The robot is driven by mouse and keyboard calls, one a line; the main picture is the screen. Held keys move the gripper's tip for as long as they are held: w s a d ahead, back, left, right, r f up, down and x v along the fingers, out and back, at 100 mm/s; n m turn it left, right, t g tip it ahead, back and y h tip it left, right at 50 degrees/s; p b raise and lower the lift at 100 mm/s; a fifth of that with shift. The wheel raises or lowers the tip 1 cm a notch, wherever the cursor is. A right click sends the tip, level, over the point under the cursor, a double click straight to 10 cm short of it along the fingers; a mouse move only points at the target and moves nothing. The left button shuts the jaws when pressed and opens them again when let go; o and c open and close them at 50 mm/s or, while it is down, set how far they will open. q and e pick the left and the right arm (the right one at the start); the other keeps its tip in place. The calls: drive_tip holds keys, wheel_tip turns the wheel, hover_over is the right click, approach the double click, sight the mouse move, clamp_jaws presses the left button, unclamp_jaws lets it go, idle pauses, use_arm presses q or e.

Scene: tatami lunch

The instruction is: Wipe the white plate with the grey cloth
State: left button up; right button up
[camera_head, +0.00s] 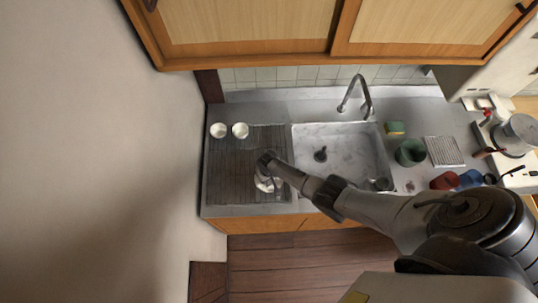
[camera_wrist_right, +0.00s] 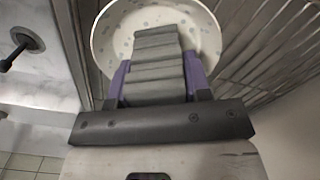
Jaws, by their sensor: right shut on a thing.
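The white plate (camera_head: 264,185), partly hidden by my right gripper (camera_head: 268,168), is on the dark ribbed drainboard left of the sink. In the right wrist view the plate (camera_wrist_right: 203,35) is round and pale, with grey specks. The gripper's purple fingers (camera_wrist_right: 156,82) are shut on the folded grey cloth (camera_wrist_right: 156,62). The cloth reaches out over the plate and hides its middle. I cannot tell whether it touches the plate. My left gripper is not in view.
Two white cups (camera_head: 240,130) stand at the drainboard's back left. The sink (camera_head: 340,150) with its faucet (camera_head: 366,98) lies to the right. Farther right are a sponge (camera_head: 395,128), a green pot (camera_head: 410,152), a striped mat (camera_head: 444,151) and red and blue items.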

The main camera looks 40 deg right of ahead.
drive_tip(key=m, duration=0.6)
drive_tip(key=shift+d, duration=0.15)
drive_tip(key=m, duration=0.6)
drive_tip(key=shift+s+d+f+m, duration=0.1)
drive_tip(key=shift+d+m, duration=0.2)
drive_tip(key=n, duration=0.7)
drive_tip(key=shift+w+a, duration=0.1)
drive_tip(key=shift+w, duration=0.1)
drive_tip(key=n, duration=0.6)
drive_tip(key=shift+w+a+n, duration=0.15)
drive_tip(key=shift+w+n, duration=0.05)
drive_tip(key=shift+n, duration=0.2)
